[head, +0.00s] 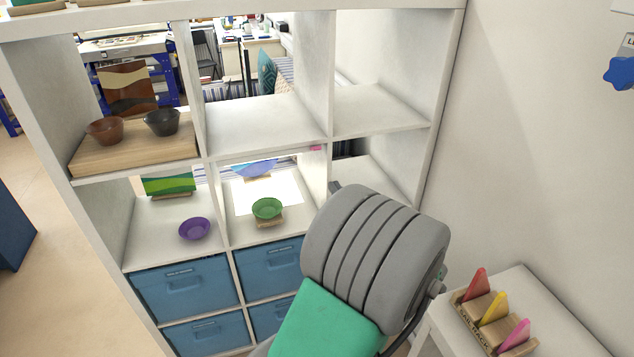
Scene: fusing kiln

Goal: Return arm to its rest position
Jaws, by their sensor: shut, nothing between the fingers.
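A large grey ribbed part and a green panel, which look like my own arm, fill the lower middle of the head view. They stand in front of the right part of the white shelf unit (213,130). My gripper's fingers do not show in this view. The arm part hides the lower right compartments of the shelf and part of the floor behind it.
A wooden board (140,155) holds a brown bowl (105,130) and a dark bowl (161,122). Below are a purple bowl (194,229), a green bowl (267,208) and blue bins (187,288). A wooden rack (487,315) with coloured pieces sits on a white table (545,300) at right.

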